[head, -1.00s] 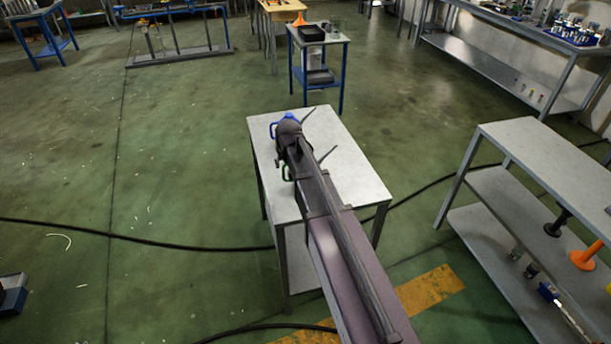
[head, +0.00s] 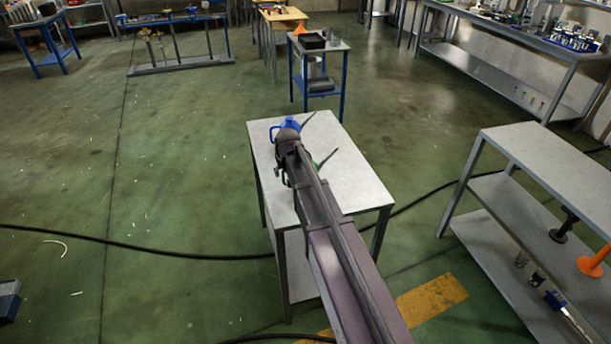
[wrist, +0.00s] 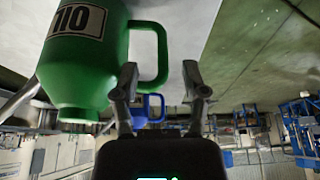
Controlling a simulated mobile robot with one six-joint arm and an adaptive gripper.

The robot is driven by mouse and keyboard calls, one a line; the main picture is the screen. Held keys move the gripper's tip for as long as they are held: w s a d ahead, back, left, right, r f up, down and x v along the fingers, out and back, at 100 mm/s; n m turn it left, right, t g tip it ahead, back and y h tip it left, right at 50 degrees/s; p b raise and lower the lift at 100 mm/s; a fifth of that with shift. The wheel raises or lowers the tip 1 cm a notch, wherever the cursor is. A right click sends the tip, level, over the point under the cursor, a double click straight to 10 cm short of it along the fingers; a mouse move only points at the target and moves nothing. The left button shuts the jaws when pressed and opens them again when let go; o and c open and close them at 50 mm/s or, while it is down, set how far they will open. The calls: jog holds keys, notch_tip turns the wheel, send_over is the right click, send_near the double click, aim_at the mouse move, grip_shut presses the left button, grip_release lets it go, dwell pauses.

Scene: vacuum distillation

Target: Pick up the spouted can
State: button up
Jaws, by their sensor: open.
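A green can (wrist: 88,55) with a white label fills the upper left of the wrist view, its loop handle facing my gripper (wrist: 162,85). My gripper is open, and its left fingertip lies close to the handle; I cannot tell if they touch. A blue can (wrist: 150,108) shows farther back, between and behind the fingers. In the head view the blue can (head: 289,123) stands on the small grey table (head: 355,180) near its far left corner. The green can is mostly hidden there by my arm. Two thin dark spouts stick out right of my arm.
The right part of the small table is bare. A grey shelf unit (head: 545,150) stands to the right, and a blue-framed table (head: 318,48) with a black tray stands behind. A black cable (head: 130,245) crosses the open green floor.

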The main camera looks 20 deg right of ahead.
aim_at(284, 184)
jog(key=shift+f, duration=0.15)
jog(key=shift+b+x, duration=2.4)
jog(key=shift+x, duration=0.1)
jog(key=shift+a, duration=0.1)
grip_shut()
